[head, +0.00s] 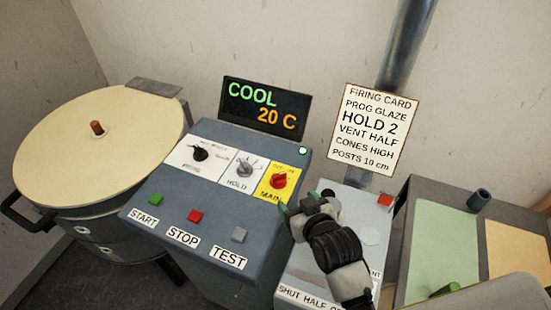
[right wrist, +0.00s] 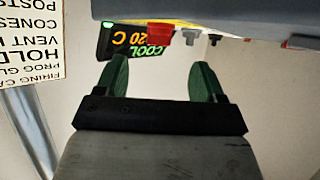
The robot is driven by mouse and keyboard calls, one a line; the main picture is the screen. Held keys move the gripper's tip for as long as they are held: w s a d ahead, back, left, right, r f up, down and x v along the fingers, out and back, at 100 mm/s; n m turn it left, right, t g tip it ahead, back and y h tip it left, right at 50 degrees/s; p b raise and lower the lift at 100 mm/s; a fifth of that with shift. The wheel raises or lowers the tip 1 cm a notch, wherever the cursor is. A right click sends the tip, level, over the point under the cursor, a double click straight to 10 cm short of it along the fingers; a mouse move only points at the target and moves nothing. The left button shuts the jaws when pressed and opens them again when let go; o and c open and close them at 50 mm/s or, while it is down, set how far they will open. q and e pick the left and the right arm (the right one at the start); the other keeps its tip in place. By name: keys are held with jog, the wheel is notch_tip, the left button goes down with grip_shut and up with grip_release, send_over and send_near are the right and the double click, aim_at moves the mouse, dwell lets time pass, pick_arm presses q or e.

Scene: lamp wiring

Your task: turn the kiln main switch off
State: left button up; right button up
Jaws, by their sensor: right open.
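The red main switch knob (head: 279,181) sits on a yellow plate (head: 272,192) at the right end of the blue-grey control panel (head: 160,194). The way its pointer is turned is too small to tell. The red knob also shows in the right wrist view (right wrist: 160,38), upside down, above the fingers. My right gripper (head: 287,212) is just below and right of the yellow plate, apart from the knob. In the right wrist view its two green fingers (right wrist: 158,80) are spread and hold nothing. My left gripper is out of view.
A display (head: 264,108) reads COOL 20 C. A grey HOLD knob (head: 244,169) and a black knob (head: 200,153) are left of the main switch. START, STOP and TEST buttons (head: 195,216) line the front. A round kiln (head: 95,145) stands left, a firing card (head: 371,130) behind right.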

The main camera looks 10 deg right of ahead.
aim_at(280, 177)
jog(key=shift+t, duration=0.3)
jog(key=w, duration=0.2)
jog(key=w+a, duration=0.1)
jog(key=w, duration=0.1)
jog(key=w+p, duration=0.1)
jog(key=w, duration=0.1)
jog(key=shift+a+f, duration=0.15)
jog(key=shift+f, duration=0.1)
jog(key=x, duration=0.3)
jog(key=shift+f, duration=0.15)
jog(key=shift+p+x, duration=0.3)
jog(key=shift+x, duration=0.55)
jog(key=shift+w+f, duration=0.1)
jog(key=shift+w, duration=0.05)
jog(key=c, duration=0.9)
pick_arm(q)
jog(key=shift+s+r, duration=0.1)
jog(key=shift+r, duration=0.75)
